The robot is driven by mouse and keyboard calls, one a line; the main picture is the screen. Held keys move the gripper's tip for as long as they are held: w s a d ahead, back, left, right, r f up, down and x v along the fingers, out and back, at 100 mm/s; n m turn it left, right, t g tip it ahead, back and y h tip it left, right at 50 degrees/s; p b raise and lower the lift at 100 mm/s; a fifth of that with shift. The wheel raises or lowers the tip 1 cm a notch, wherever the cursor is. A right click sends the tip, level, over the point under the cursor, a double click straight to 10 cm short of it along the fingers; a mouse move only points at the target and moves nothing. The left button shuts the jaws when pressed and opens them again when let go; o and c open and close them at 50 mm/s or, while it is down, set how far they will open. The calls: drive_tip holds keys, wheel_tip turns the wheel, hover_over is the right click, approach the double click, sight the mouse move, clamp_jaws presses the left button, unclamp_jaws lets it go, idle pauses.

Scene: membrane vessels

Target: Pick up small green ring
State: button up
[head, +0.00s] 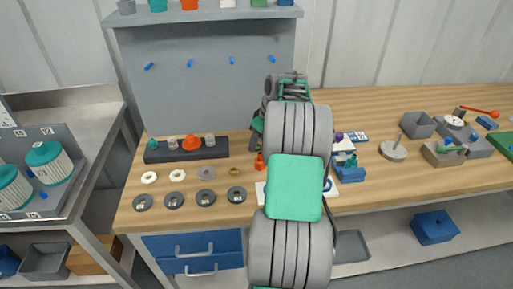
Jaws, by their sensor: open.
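I cannot make out a small green ring for certain in the head view. A row of small rings lies on the left of the wooden workbench (128,217): two white rings (149,178), a grey ring (206,173) and a brass-coloured ring (234,171). Several larger dark grey rings (174,200) lie in front of them. My grey and green arm stands over the middle of the bench and hides what is behind it. Its far end bends down behind the upper links, and my gripper's fingers are hidden there.
A dark rack (162,155) with small coloured parts stands behind the rings. An orange bottle-like part (260,161) is close left of my arm. Blue blocks (351,174), a grey disc with a post (393,150) and grey boxes (417,125) occupy the right.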

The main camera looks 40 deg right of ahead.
drive_tip(key=shift+w+f, duration=0.25)
drive_tip(key=shift+f, duration=0.35)
drive_tip(key=shift+c, duration=0.2)
clamp_jaws()
